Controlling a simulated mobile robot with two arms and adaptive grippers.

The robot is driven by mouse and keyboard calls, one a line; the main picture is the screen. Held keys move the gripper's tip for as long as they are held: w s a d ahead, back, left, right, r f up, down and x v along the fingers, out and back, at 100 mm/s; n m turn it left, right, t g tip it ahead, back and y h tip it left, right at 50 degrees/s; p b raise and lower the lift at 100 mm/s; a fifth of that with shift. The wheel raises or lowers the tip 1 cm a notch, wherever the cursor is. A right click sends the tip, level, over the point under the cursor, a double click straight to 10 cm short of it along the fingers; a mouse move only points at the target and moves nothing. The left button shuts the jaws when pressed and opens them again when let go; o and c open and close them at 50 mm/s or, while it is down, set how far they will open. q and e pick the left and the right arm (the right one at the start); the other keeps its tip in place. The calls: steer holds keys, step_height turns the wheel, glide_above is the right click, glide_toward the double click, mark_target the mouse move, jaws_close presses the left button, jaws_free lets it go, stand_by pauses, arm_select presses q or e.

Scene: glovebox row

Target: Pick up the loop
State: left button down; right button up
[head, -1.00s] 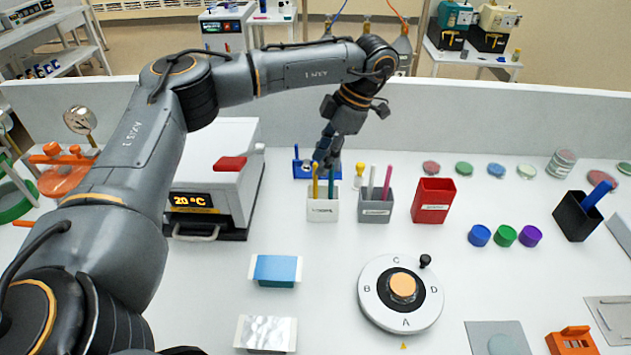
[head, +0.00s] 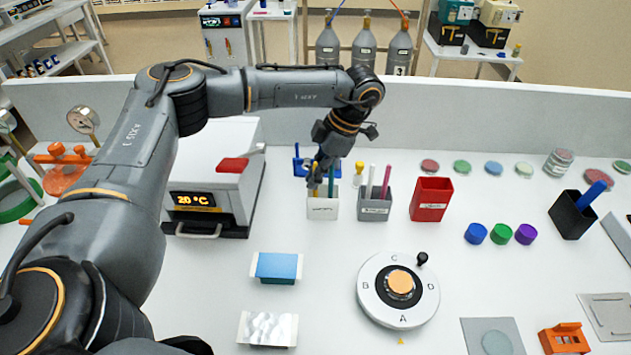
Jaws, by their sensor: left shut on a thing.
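A white cup (head: 322,209) with a label stands in the middle of the table, with a yellow stick (head: 316,188) and a teal stick (head: 331,181) upright in it. One of these thin sticks may be the loop; its tip is hidden in the cup. My left gripper (head: 316,180) reaches down over the white cup from behind. Its fingers are shut at the top of the yellow stick, which is still inside the cup. The fingers partly hide the contact. My right gripper is out of view.
A grey cup (head: 374,211) with pink and white sticks stands just right of the white cup, then a red bin (head: 431,199). A heater box (head: 209,217) is at the left. A round lettered dial (head: 369,293) sits in front.

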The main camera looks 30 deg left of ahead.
arm_select(q)
steer(key=shift+r, duration=0.15)
steer(key=shift+r+b, duration=0.5)
steer(key=shift+r, duration=0.05)
steer(key=s+d+r+b, duration=0.2)
steer(key=s+d+r, duration=0.4)
steer(key=d+r, duration=0.5)
steer(key=shift+d+r, duration=0.35)
steer(key=shift+d, duration=0.55)
steer(key=shift+f, duration=0.1)
stand_by(0.4)
